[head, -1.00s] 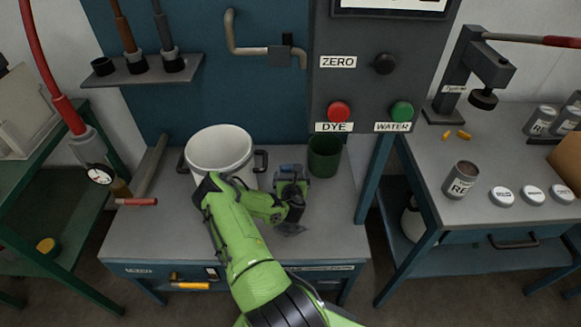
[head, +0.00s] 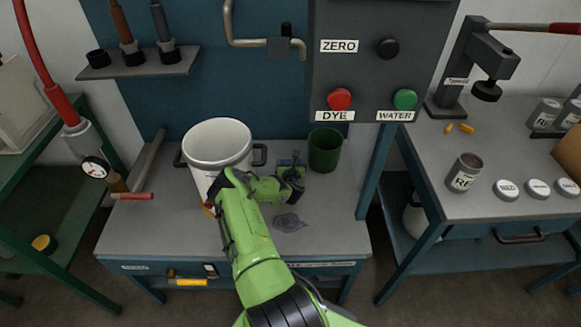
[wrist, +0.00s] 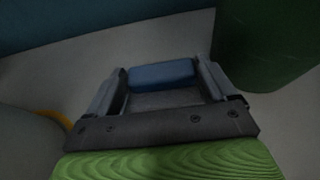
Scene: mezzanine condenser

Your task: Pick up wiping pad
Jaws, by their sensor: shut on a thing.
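My gripper (head: 291,166) is over the back of the grey bench, between the white pot and the dark green cup. In the wrist view its two fingers (wrist: 163,88) are shut on the blue wiping pad (wrist: 162,74), which lies between their tips. In the head view only a small bluish bit shows at the fingertips, and my gripper hides most of the pad. I cannot tell whether the pad touches the bench.
The white pot (head: 217,143) stands just left of my gripper, the green cup (head: 325,150) close on its right. A dark grey patch (head: 289,222) lies on the bench (head: 335,235) in front. A panel with red (head: 340,99) and green (head: 405,99) buttons rises behind. The bench's front right is clear.

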